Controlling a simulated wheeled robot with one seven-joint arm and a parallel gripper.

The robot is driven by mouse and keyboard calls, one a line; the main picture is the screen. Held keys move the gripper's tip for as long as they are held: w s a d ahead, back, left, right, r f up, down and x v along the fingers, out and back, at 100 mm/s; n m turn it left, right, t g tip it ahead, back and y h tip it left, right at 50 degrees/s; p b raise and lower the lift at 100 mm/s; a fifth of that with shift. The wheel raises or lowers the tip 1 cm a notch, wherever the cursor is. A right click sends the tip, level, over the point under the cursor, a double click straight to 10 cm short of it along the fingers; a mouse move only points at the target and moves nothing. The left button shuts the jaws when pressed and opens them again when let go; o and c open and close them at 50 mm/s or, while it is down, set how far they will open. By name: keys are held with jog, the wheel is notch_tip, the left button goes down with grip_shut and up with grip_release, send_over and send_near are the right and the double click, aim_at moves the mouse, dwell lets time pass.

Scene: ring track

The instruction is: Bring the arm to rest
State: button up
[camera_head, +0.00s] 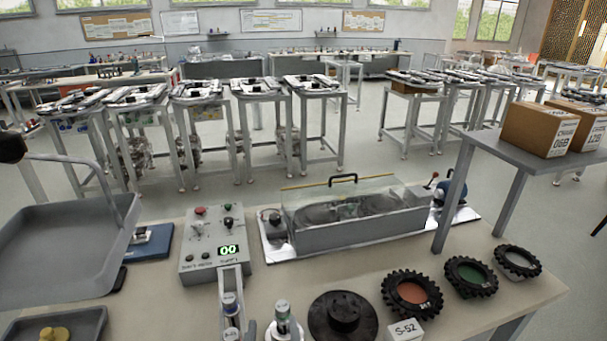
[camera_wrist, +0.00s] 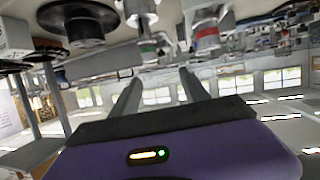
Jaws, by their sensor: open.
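My gripper (camera_wrist: 160,78) shows in the wrist view, with its purple body at the bottom and two grey fingers reaching up, spread apart. It is open, and nothing is between the fingers. The wrist view looks upside down, with the worktable along its top edge. I cannot make out my gripper in the head view. The worktable (camera_head: 165,300) fills the front of the head view.
On the worktable are a control box (camera_head: 215,250) reading 00, a clear-covered trough (camera_head: 350,215), a black spool (camera_head: 343,318), several toothed rings (camera_head: 412,292) and a grey tray (camera_head: 70,245). Two small cylinders (camera_head: 283,322) (camera_head: 230,308) stand at the front. Cartons (camera_head: 538,130) sit on a raised shelf.

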notch_tip(320, 180, up, 3)
jog(key=a+n+y, duration=0.2)
jog(key=a+y, duration=0.1)
jog(key=s+d+f+m+h, duration=0.1)
jog(key=s+d+f+h, duration=0.1)
jog(key=s+d, duration=1.2)
jog(key=s+d+f+m+h, duration=0.2)
jog(key=s+d+f, duration=0.2)
jog(key=s+d, duration=1.1)
jog(key=s, duration=0.2)
jog(key=shift+s+m+t, duration=0.3)
jog(key=shift+s, duration=0.1)
jog(key=shift+c, duration=0.3)
